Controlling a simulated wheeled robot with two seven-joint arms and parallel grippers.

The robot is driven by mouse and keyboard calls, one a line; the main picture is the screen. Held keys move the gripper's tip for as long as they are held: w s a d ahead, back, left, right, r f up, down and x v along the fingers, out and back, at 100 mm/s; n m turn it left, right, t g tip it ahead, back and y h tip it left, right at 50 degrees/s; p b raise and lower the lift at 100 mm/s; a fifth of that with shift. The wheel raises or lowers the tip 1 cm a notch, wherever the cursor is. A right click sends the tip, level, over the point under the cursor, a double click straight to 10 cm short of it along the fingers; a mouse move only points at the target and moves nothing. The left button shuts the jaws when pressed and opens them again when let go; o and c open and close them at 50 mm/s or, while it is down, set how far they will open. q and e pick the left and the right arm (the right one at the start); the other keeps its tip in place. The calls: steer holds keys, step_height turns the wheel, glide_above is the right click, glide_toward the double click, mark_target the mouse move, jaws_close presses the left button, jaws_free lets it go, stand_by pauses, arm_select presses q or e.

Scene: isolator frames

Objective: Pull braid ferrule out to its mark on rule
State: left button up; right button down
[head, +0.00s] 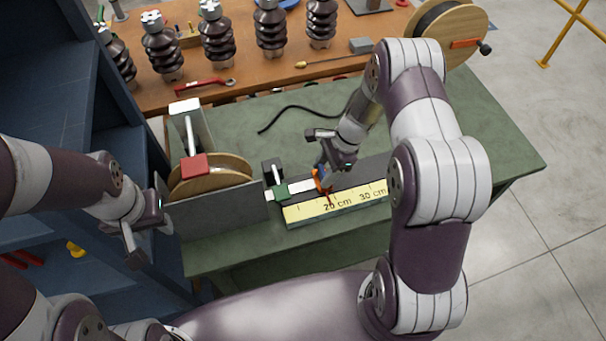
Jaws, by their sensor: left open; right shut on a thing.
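The yellow rule (300,213) lies on the green table, with "20 cm" and "30 cm" printed on it. A flat white braid (300,187) runs right from a green block (279,192) along the rule's back side. At its right end is the orange ferrule (321,183), close to a thin red mark (329,197) near the 20 cm print. My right gripper (325,166) is shut on the ferrule and partly hides it. My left gripper (141,231) is open and empty, left of the reel's grey housing.
A wooden reel (222,170) sits in a grey housing (220,217) with a red block (194,167) above it. A black cable (290,109) lies behind. A brown bench (245,75) with several insulators stands at the back. Blue shelving (75,150) is at left.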

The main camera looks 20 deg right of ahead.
steer(key=shift+w+d+r, duration=0.15)
steer(key=shift+w+d, duration=0.05)
steer(key=shift+d, duration=0.85)
steer(key=c, duration=0.6)
jaws_free()
steer(key=shift+o, duration=0.4)
steer(key=shift+s+a, duration=0.15)
steer(key=b+v, duration=0.2)
steer(key=v, duration=1)
steer(key=shift+r, duration=0.4)
